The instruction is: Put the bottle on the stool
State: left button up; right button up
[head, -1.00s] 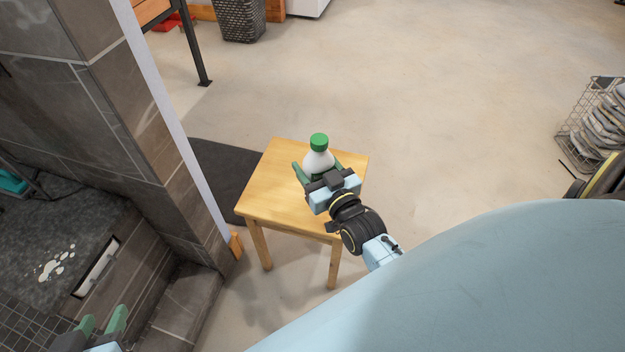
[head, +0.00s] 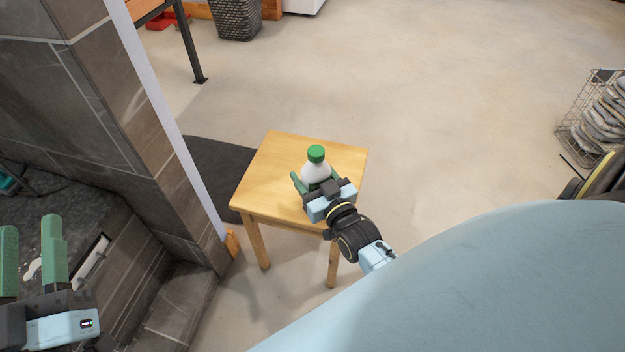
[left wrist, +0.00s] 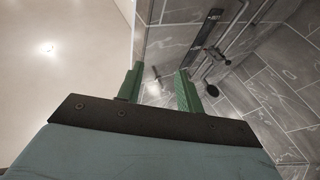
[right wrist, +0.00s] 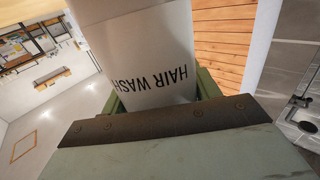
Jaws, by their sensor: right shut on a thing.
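The bottle (head: 316,171) is white with a green cap and stands upright at the stool in the head view. In the right wrist view its white side (right wrist: 140,50) fills the space between the fingers and reads "HAIR WASH". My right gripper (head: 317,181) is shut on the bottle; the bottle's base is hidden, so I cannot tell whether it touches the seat. The stool (head: 265,190) is light wood with a square top. My left gripper (head: 30,255) is open and empty at the lower left, its two green fingers apart; the fingers also show in the left wrist view (left wrist: 158,85).
A grey tiled wall (head: 120,120) with a white edge stands left of the stool. A dark mat (head: 215,170) lies beside the stool. A wire basket (head: 595,115) stands at the far right. The concrete floor behind the stool is clear.

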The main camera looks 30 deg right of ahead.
pick_arm(q)
jog(key=shift+s+r+t, duration=0.25)
jog(key=shift+r+t, duration=0.1)
jog(key=shift+r, duration=0.2)
jog(key=shift+s+r+t, duration=0.2)
jog(key=shift+r+t, duration=0.15)
jog(key=shift+r, duration=0.15)
pick_arm(e)
jog(key=shift+f, duration=0.4)
pick_arm(q)
jog(key=shift+h, duration=0.3)
pick_arm(e)
jog(key=shift+f, duration=0.1)
jog(key=o, duration=1.2)
jog(key=shift+f, duration=0.1)
